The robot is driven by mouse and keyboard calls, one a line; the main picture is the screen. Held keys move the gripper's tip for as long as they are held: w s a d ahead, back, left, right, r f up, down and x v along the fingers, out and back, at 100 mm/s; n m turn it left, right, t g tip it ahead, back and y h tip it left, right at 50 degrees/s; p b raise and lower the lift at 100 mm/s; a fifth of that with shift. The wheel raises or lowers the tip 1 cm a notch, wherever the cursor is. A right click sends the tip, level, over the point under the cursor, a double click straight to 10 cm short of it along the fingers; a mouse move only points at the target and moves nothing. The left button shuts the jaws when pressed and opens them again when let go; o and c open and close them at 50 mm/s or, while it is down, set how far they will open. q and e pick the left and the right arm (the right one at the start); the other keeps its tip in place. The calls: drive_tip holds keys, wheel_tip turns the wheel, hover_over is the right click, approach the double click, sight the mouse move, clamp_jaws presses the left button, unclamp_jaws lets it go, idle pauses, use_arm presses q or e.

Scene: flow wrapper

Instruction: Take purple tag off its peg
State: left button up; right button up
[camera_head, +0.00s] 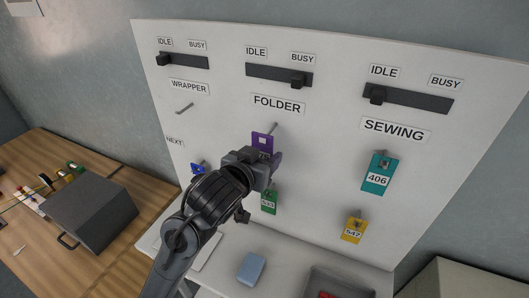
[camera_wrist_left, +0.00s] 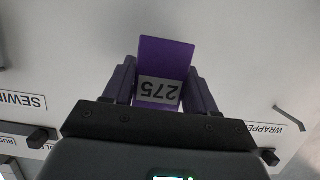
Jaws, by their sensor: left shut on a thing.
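The purple tag (camera_head: 263,140) is at the peg under the FOLDER label on the white board. Its peg (camera_head: 272,127) sticks out just above it. In the left wrist view the purple tag (camera_wrist_left: 166,60) shows its number 275 upside down between the two fingers. My left gripper (camera_head: 265,158) is shut on the tag, and it also shows in the left wrist view (camera_wrist_left: 163,88). The gripper hides the tag's lower part in the head view. I cannot tell whether the tag is still around the peg. My right gripper is not in view.
A teal tag 406 (camera_head: 379,175) hangs under SEWING, with a yellow tag (camera_head: 353,229) below. A green tag (camera_head: 269,202) and a blue tag (camera_head: 197,169) are close to my left arm. The WRAPPER peg (camera_head: 184,108) is bare. A blue block (camera_head: 251,268) lies on the shelf.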

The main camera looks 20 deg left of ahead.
use_arm(q)
drive_tip(key=shift+s+p, duration=0.35)
drive_tip(key=shift+s, duration=2.05)
drive_tip(key=shift+a, duration=0.1)
